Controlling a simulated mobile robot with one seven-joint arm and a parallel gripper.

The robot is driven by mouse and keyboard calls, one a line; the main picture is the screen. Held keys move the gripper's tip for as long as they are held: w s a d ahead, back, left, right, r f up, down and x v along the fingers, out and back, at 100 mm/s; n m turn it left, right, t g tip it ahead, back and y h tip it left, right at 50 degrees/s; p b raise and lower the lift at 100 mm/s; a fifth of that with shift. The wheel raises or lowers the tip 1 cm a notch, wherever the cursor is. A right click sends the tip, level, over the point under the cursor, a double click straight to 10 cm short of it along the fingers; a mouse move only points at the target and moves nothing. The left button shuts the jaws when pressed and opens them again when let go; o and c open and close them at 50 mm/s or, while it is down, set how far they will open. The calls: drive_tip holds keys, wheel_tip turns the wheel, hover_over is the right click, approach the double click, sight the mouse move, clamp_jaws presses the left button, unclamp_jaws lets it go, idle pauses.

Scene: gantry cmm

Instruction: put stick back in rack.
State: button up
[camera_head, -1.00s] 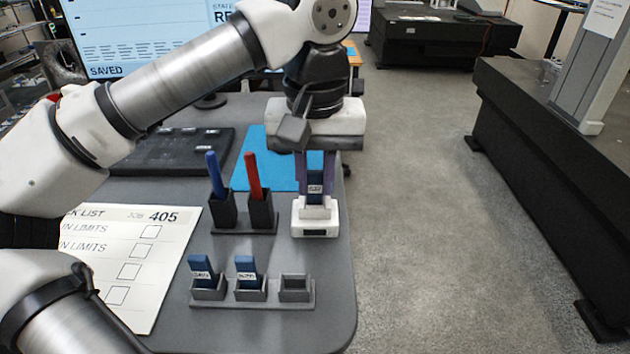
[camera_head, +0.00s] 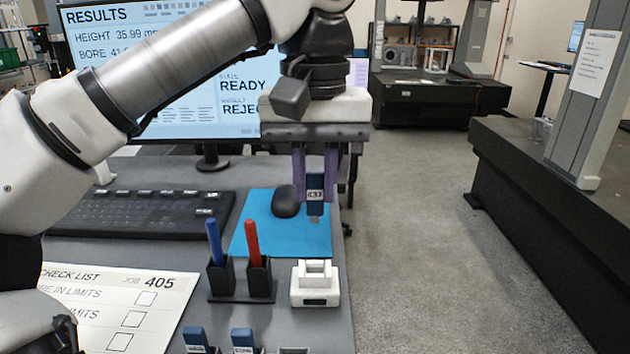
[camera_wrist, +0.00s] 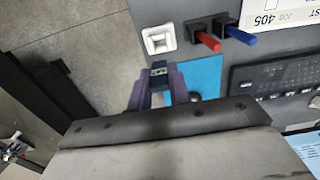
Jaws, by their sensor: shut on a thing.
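My gripper (camera_head: 315,190) is shut on a blue stick (camera_head: 315,188) with a small label. It holds the stick upright in the air, above and behind the white dock (camera_head: 316,285), clear of it. The stick's metal tip points down. In the wrist view the stick (camera_wrist: 158,72) sits between the purple fingers, with the white dock (camera_wrist: 158,39) farther off. The grey rack (camera_head: 293,351) is cut off by the bottom edge of the head view. Two blue sticks (camera_head: 196,339) (camera_head: 243,340) stand in its left and middle slots; little of the right slot shows.
A dark pen holder (camera_head: 240,281) with a blue pen and a red pen stands left of the dock. A blue mat (camera_head: 262,238) with a black mouse (camera_head: 286,201), a keyboard (camera_head: 140,214) and a check list (camera_head: 115,300) lie on the desk. Open floor is on the right.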

sight(315, 173)
drive_tip(key=shift+r, duration=0.2)
drive_tip(key=shift+r+p, duration=1.6)
drive_tip(key=shift+p, duration=0.9)
drive_tip(key=shift+f, duration=0.1)
